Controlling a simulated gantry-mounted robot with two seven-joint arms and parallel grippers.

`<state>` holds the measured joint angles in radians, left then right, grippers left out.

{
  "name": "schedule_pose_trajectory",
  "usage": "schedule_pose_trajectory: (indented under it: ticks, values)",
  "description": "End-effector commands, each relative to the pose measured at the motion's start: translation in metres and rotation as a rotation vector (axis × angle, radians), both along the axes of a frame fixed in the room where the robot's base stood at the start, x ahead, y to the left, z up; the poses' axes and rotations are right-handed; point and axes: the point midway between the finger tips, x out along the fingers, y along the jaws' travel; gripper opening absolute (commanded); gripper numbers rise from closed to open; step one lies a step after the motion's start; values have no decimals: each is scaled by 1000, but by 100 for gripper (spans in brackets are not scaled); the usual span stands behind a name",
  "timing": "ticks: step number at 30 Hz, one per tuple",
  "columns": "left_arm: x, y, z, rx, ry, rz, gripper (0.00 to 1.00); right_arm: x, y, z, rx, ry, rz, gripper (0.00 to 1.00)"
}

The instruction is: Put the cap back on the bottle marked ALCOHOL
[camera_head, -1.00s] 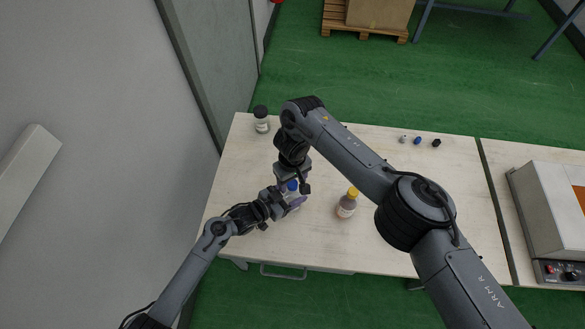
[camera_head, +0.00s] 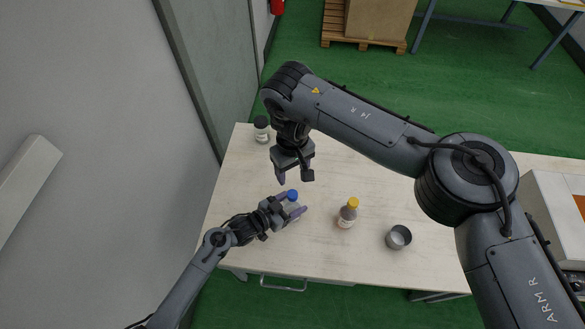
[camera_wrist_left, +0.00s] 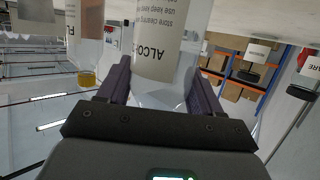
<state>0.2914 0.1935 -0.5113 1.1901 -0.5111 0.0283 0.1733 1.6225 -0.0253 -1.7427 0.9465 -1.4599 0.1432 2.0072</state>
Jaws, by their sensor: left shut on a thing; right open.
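The bottle marked ALCOHOL stands upright on the table, and its label (camera_wrist_left: 158,42) shows upside down in the left wrist view. It is clear, with clear liquid. My left gripper (camera_head: 290,206) is shut around its body, one finger on each side. A blue cap (camera_head: 292,195) sits on top of this bottle in the head view; I cannot tell how tightly. My right gripper (camera_head: 294,175) is open and empty, pointing down above and behind the blue cap, apart from it.
A bottle with a yellow cap (camera_head: 352,203) stands to the right. A grey round cup (camera_head: 398,237) stands further right. A jar with a black lid (camera_head: 261,123) stands at the back left. My right arm hides the back right of the table (camera_head: 240,190).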

Motion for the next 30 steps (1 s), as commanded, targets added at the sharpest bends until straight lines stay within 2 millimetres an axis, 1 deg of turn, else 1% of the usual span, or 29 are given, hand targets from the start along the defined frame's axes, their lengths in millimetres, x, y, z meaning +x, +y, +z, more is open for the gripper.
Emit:
schedule_pose_trajectory:
  ticks: [9,10,15,16,25,30]
  values:
    - [0,0,0,0,0,0,0,0,0,2,-1,-1,0,62]
    - [0,0,0,0,0,0,67,0,0,2,-1,-1,0,62]
    - [0,0,0,0,0,0,93,0,0,2,0,0,0,62]
    - [0,0,0,0,0,0,95,0,0,2,0,0,0,62]
    - [-1,1,0,0,0,0,95,0,0,2,0,0,0,62]
    - [-8,11,4,1,0,1,95,0,0,5,0,0,0,62]
